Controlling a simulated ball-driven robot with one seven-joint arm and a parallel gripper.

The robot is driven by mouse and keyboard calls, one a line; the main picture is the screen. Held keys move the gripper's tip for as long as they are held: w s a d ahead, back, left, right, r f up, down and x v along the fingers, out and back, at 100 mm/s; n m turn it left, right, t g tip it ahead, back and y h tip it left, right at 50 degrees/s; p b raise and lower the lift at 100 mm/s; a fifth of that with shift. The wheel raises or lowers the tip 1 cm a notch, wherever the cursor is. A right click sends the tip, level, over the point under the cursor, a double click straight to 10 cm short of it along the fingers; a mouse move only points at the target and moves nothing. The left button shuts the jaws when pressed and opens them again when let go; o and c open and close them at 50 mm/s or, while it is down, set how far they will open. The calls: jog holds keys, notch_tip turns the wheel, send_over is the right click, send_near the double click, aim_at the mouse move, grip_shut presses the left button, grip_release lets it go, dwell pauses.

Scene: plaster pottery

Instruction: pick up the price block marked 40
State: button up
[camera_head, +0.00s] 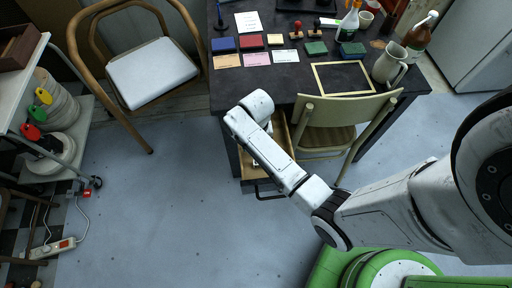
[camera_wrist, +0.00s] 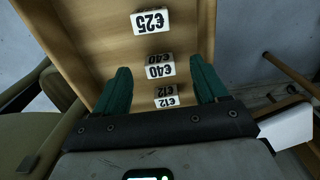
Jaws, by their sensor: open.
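My gripper (camera_wrist: 162,80) is open, with one green finger on each side in the picture. The 40 block shows between the fingertips with visible gaps on both sides; I cannot tell the height between them. A block marked 12 (camera_wrist: 167,101) is nearer the gripper's palm, and one marked 25 (camera_wrist: 150,21) lies farther off. In the head view my arm hides the blocks and fingers.
The drawer (camera_head: 248,166) stands out from a dark table (camera_head: 285,78). A chair (camera_head: 345,112) is close to its right. The table holds coloured pads, stamps, a frame, a jug (camera_head: 389,64) and bottles.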

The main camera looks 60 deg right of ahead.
jog(key=shift+d+f, duration=0.2)
jog(key=shift+f, duration=1.75)
jog(key=shift+c, duration=0.2)
jog(key=c, duration=1.1)
